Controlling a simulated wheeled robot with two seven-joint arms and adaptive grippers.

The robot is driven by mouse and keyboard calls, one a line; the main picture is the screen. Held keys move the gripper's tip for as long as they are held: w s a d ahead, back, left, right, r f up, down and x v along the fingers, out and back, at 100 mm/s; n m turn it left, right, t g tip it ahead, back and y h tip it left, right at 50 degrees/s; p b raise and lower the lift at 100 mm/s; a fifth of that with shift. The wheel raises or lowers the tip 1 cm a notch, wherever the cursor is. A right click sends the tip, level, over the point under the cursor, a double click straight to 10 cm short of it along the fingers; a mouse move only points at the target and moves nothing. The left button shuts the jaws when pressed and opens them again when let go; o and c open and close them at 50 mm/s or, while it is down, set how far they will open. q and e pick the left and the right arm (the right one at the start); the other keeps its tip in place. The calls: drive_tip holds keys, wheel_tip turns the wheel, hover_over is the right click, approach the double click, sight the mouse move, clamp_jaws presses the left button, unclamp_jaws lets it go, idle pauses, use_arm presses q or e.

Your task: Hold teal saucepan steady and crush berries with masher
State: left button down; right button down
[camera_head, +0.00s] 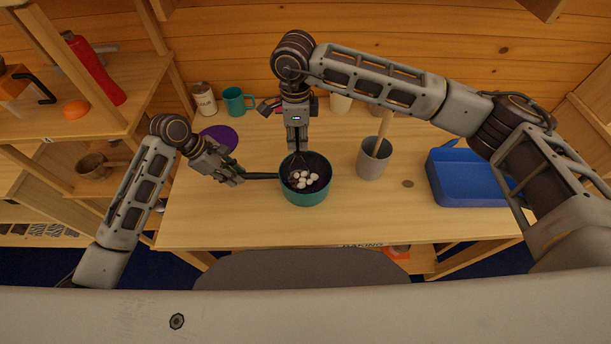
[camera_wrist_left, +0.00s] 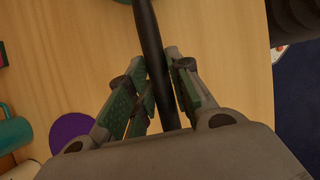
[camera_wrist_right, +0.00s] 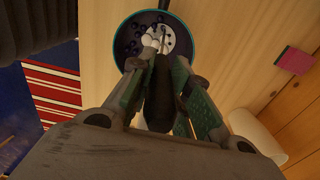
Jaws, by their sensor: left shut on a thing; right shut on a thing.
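A teal saucepan (camera_head: 320,193) stands on the wooden table, its dark handle (camera_head: 262,176) pointing left. My left gripper (camera_head: 240,178) is shut on this handle, which also runs between the fingers in the left wrist view (camera_wrist_left: 154,60). My right gripper (camera_head: 297,148) is above the pan, shut on the dark handle of the masher (camera_wrist_right: 160,100). The masher reaches down into the pan. Dark round berries (camera_wrist_right: 128,45) lie inside with pale rounded shapes (camera_head: 306,180); I cannot tell whether these are berries or masher parts. Fingers hide part of the masher.
A grey cup (camera_head: 371,163) with a wooden utensil stands right of the pan. A blue tray (camera_head: 436,187) is further right. A teal mug (camera_head: 236,101), a pale canister (camera_head: 204,99) and a purple disc (camera_head: 212,133) are behind left. The table front is clear.

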drive_tip(key=shift+r, duration=0.1)
drive_tip(key=shift+s+d+r, duration=1.4)
drive_tip(key=shift+r, duration=0.25)
drive_tip(key=shift+f, duration=0.15)
wheel_tip(320, 180, down, 3)
drive_tip(key=shift+f, duration=0.1)
idle(0.5)
drive_tip(key=shift+w, duration=0.15)
drive_tip(key=shift+w+d+r, duration=0.15)
drive_tip(key=shift+w+r, duration=0.75)
drive_tip(key=shift+w+d+r, duration=0.15)
drive_tip(key=shift+w+r, duration=0.7)
drive_tip(key=shift+w, duration=0.05)
drive_tip(key=shift+f, duration=0.2)
